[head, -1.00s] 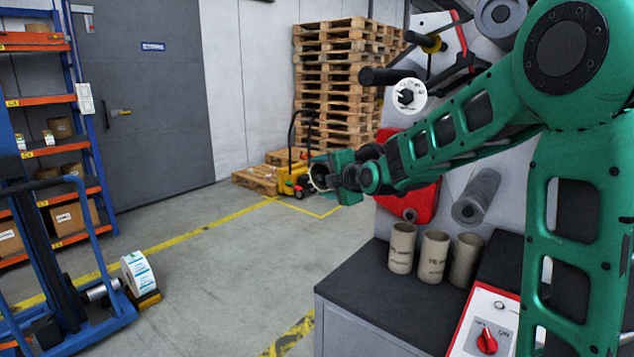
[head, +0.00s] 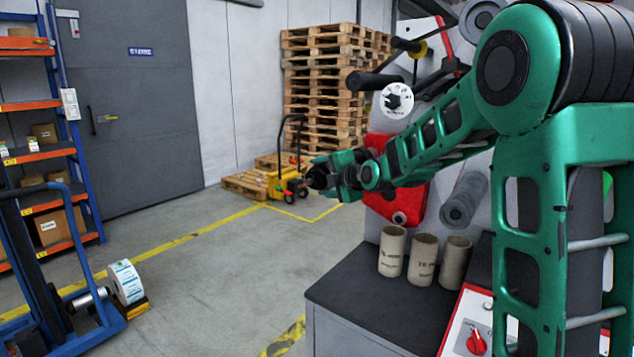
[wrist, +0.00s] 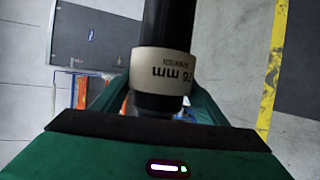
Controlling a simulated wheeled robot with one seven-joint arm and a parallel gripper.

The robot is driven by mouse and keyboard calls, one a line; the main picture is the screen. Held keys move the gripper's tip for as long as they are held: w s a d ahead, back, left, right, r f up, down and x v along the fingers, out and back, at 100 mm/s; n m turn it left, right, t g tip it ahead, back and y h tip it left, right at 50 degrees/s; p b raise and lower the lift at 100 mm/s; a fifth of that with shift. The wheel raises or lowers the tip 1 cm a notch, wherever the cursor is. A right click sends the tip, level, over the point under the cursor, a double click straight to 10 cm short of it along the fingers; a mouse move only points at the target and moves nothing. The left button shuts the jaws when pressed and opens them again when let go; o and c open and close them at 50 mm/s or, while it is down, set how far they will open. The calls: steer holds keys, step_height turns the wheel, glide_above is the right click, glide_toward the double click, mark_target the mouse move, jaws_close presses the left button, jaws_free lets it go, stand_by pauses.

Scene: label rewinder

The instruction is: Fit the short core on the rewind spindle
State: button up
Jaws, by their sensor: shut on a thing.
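The short core (wrist: 163,64) is a pale band printed "76 mm" in the wrist view. Dark cylindrical surface shows directly above and below it; I cannot tell whether this passes through the core. My gripper (head: 322,177) is shut on the core, its green sides flanking it in the wrist view. In the head view the core is not clearly distinguishable at the dark gripper tip. The black rewind spindle (head: 374,81) sticks out leftward from the machine. In that view my gripper appears lower and left of it, apart.
Several brown cores, one here (head: 392,252), stand upright on the dark bench top (head: 340,300). A grey roller (head: 464,200) and red panel (head: 408,205) are behind my arm. A control box with a red knob (head: 477,342) is at front right.

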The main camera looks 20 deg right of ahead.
steer(key=shift+w+d, duration=1.6)
steer(key=shift+d, duration=0.6)
steer(key=shift+w+d, duration=1.6)
steer(key=shift+d, duration=0.55)
steer(key=shift+w+d, duration=1.6)
steer(key=shift+d, duration=0.6)
steer(key=o, duration=1.2)
steer(key=shift+f, duration=0.1)
steer(key=shift+o, duration=0.2)
steer(key=s+d+r, duration=0.2)
steer(key=s+d, duration=0.2)
steer(key=s, duration=0.1)
steer(key=shift+s, duration=0.15)
steer(key=shift+r, duration=0.1)
